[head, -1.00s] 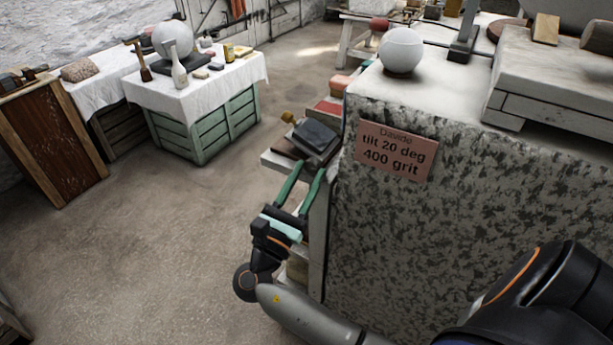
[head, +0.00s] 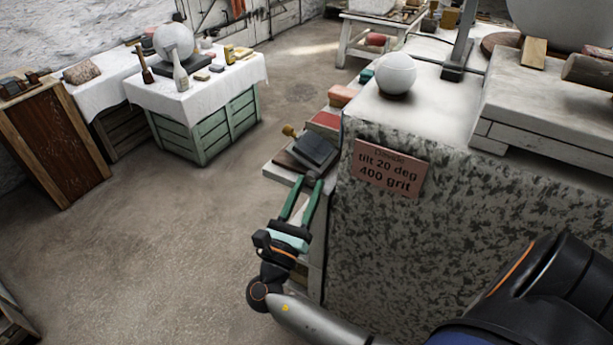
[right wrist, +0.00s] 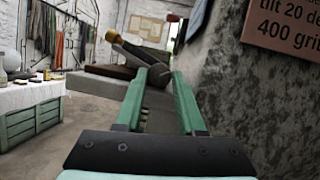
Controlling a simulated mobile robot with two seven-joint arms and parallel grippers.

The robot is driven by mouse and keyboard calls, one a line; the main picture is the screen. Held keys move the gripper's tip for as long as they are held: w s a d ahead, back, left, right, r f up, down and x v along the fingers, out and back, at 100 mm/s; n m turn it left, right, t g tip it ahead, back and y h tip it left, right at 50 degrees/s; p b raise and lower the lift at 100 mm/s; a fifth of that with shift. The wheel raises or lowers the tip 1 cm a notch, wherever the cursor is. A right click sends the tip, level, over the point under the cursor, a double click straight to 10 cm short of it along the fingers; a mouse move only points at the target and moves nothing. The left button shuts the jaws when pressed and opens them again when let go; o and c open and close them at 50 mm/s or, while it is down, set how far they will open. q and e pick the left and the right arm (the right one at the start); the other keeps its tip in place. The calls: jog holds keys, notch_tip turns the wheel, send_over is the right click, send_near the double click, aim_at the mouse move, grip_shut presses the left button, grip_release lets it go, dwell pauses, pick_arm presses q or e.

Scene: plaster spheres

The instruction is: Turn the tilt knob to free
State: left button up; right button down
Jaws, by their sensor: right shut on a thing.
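A dark tilting block (head: 315,149) with a brass-coloured knob (head: 290,130) at its far end sits on a low shelf beside the speckled stone block. In the right wrist view, a dark bar leads from the brass knob (right wrist: 112,36) to a dark rounded knob (right wrist: 159,76) at its near end. I take this near knob to be the tilt knob. My right gripper (head: 311,181), with green fingers, is shut on it; the fingertips (right wrist: 160,78) flank it and partly hide it. I can read no marking on the knob. My left gripper is not in view.
A pink sign (head: 387,171) on the speckled stone block (head: 440,235) reads "tilt 20 deg 400 grit". A white sphere (head: 396,74) rests on top. Coloured blocks (head: 343,95) lie along the shelf. A cloth-covered table (head: 210,90) stands left; the floor between is clear.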

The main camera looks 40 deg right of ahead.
jog(key=shift+r+n+p, duration=0.4)
jog(key=shift+n+p, duration=0.1)
jog(key=shift+n, duration=0.1)
jog(key=shift+n+y+p, duration=0.3)
jog(key=shift+p, duration=0.1)
jog(key=shift+f+n+t, duration=0.25)
jog(key=shift+n+t, duration=0.15)
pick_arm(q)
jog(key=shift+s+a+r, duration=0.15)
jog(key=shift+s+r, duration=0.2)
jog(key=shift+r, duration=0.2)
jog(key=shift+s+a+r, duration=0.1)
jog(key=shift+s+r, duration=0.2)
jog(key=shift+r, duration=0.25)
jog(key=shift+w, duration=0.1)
pick_arm(e)
jog(key=c, duration=0.5)
grip_release()
jog(key=shift+f, duration=0.1)
jog(key=shift+f, duration=0.1)
